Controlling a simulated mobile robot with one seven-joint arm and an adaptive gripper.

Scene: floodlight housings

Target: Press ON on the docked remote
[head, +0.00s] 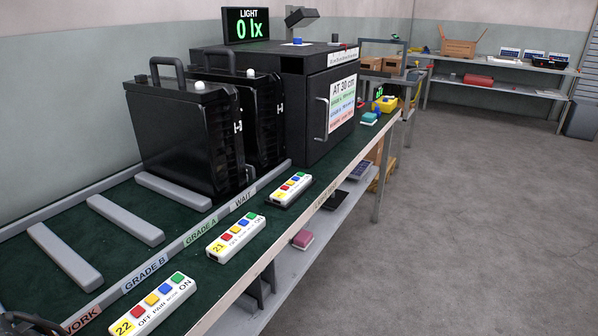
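Three white remotes lie in a row along the front of the bench, each with red, yellow, blue and green buttons. The nearest remote (153,304) is marked 22 and the middle remote (236,238) is marked 21. On both, ON is printed by the green button. The farthest remote (291,188), beside the WAIT label, has a dark edge around it that may be a dock; its number is too small to read. A dark part at the bottom left corner (22,324) may be my gripper; its fingers cannot be made out. It is apart from the remotes.
Two black floodlight housings (180,135) stand behind the WAIT strip. A black test box (300,105) stands beyond them, under a display (246,25) reading 0 lx. Grey rails (64,255) lie on the green bench top. Open floor (470,220) is to the right.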

